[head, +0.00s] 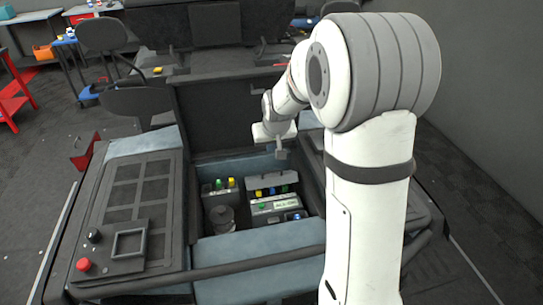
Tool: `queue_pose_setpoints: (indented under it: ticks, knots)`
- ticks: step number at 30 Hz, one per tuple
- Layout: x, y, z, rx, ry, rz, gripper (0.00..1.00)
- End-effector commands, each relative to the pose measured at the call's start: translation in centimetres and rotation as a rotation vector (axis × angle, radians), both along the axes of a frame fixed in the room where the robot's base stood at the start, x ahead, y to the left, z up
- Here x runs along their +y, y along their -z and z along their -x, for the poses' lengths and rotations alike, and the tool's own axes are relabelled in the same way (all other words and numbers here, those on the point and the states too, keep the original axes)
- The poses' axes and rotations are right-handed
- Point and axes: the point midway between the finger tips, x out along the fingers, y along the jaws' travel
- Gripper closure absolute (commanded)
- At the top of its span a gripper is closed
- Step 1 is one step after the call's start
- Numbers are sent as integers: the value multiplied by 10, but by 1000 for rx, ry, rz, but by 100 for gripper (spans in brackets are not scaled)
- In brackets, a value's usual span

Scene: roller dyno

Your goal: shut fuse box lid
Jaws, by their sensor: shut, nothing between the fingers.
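The fuse box (278,209) appears to be the grey box in the right part of the open bay, with yellow and blue pieces along its back. Its light grey lid (271,181) stands raised behind those pieces, so it looks open. My gripper (281,154) is shut and empty. It points down just above the lid's right part in the picture; whether it touches the lid cannot be told.
A dark box with green and yellow caps (220,186) and a dark round part (222,218) sit left in the bay. A tall dark panel (222,120) stands behind. A side panel with a red button (84,265) lies left. A pale front ledge (260,245) borders the bay.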

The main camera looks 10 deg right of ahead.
Motion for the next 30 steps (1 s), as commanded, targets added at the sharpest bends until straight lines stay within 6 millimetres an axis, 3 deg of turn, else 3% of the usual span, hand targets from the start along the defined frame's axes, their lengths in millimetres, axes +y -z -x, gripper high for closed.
queue_pose_setpoints:
  ticks: [4, 12, 24, 30]
  knots:
    - [0, 24, -12, 4, 0, 0, 100]
    - [0, 43, 17, 0, 0, 0, 100]
    - [5, 47, 20, -1, -1, 0, 100]
    - [-3, 49, 18, -10, 6, 0, 100]
